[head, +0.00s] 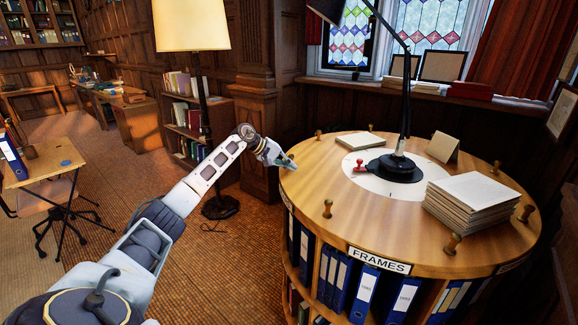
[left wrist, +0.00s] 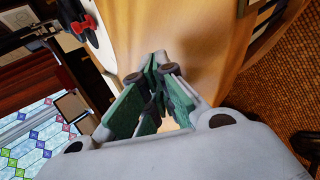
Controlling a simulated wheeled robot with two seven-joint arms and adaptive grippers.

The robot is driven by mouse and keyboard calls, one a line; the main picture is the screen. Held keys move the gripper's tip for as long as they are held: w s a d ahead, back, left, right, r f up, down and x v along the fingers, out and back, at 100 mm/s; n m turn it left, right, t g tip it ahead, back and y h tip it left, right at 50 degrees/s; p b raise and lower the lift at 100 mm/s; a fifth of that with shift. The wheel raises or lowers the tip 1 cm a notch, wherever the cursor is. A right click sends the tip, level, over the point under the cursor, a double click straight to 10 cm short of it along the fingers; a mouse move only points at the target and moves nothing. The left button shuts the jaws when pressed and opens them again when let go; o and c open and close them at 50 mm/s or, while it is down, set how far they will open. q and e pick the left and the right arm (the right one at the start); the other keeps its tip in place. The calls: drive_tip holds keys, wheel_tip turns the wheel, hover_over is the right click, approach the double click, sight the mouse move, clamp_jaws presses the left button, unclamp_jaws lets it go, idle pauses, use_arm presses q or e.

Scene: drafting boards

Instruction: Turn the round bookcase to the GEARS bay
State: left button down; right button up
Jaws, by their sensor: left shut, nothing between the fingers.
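The round bookcase (head: 390,235) stands at the right, with a wooden top and several upright pegs around its rim. One peg (head: 327,208) is at the near left of the top. A FRAMES label (head: 378,261) faces me above blue binders (head: 364,292). Labels to either side are too oblique to read, and I see no readable GEARS label. My left gripper (head: 288,166) is shut and empty at the left edge of the bookcase top. In the left wrist view its green-sided fingers (left wrist: 152,80) meet in front of the wood. My right gripper is out of view.
A pale disc on the bookcase top carries a black lamp base (head: 393,167) and a small red piece (head: 360,165). A paper stack (head: 474,200) lies at the right of the top. A floor lamp (head: 192,25) and low shelf (head: 185,128) stand behind my left arm.

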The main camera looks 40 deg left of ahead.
use_arm(q)
drive_tip(key=shift+d+r, duration=0.15)
drive_tip(key=shift+d, duration=0.05)
drive_tip(key=shift+w+a, duration=0.35)
drive_tip(key=shift+a, duration=0.05)
drive_tip(key=shift+w+a, duration=0.5)
drive_tip(key=shift+w, duration=0.35)
drive_tip(key=shift+w+a+m+h+b, duration=0.3)
drive_tip(key=shift+w+a+b, duration=0.35)
drive_tip(key=shift+w, duration=0.2)
drive_tip(key=shift+w+a+f+b, duration=0.2)
drive_tip(key=shift+w+a+b, duration=0.1)
drive_tip(key=shift+a+b, duration=0.05)
drive_tip(key=shift+a+f, duration=0.1)
drive_tip(key=shift+a, duration=0.05)
drive_tip(key=shift+f, duration=0.1)
